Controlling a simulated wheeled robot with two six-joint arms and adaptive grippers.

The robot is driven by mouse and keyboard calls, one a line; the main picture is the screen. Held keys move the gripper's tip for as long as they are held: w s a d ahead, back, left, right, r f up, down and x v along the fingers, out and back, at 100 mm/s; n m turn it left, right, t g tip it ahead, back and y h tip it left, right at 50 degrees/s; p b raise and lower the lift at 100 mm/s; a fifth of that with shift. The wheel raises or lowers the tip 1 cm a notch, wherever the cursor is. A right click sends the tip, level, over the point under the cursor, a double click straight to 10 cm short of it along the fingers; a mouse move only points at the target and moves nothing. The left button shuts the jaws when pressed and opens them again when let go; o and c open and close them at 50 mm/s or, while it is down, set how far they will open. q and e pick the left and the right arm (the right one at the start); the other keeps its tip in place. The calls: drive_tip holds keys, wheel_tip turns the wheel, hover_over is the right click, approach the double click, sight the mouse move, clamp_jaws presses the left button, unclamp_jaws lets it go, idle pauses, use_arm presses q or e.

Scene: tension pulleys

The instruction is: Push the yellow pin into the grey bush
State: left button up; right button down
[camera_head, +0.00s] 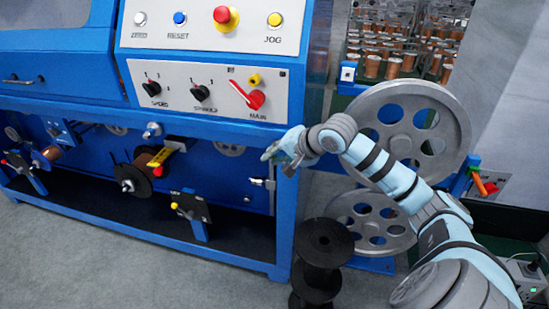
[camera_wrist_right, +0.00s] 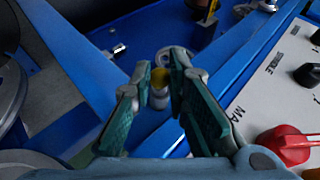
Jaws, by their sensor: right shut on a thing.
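My right gripper (camera_head: 270,155) is at the front right of the blue machine, below the red switch. In the right wrist view, the yellow pin (camera_wrist_right: 160,77) is between the fingertips of this gripper (camera_wrist_right: 160,80), which is shut on it. A pale grey round part (camera_wrist_right: 158,98) shows directly under the yellow; I cannot tell whether it is the bush or part of the pin. A grey ring-shaped fitting (camera_wrist_right: 165,57) shows just beyond the pin. How deep the pin sits is hidden. My left gripper is not in view.
The control panel (camera_head: 215,88) with its red switch (camera_head: 255,99) is above and close to my right gripper. A grey latch (camera_head: 262,182) is below it. A large grey pulley (camera_head: 455,115) and black spools (camera_head: 323,245) stand to the right.

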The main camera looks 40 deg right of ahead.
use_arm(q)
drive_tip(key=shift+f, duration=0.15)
use_arm(e)
drive_tip(key=shift+w+d+r, duration=0.1)
drive_tip(key=shift+w+d, duration=0.05)
drive_tip(key=shift+d, duration=0.1)
idle(0.6)
drive_tip(key=c, duration=1.2)
unclamp_jaws()
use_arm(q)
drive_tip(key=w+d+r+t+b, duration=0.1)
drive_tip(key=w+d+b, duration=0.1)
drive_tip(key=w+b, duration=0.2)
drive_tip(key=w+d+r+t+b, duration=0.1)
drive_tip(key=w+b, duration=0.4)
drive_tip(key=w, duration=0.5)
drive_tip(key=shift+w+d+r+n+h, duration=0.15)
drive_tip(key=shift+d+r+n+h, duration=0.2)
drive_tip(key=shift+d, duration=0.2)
use_arm(e)
drive_tip(key=s+d+r, duration=0.1)
drive_tip(key=r, duration=0.1)
drive_tip(key=s+d+r, duration=0.1)
drive_tip(key=s+r, duration=0.1)
drive_tip(key=s+d+r, duration=0.1)
drive_tip(key=s+r, duration=0.1)
drive_tip(key=shift+s+d+r, duration=0.1)
drive_tip(key=shift+d, duration=0.2)
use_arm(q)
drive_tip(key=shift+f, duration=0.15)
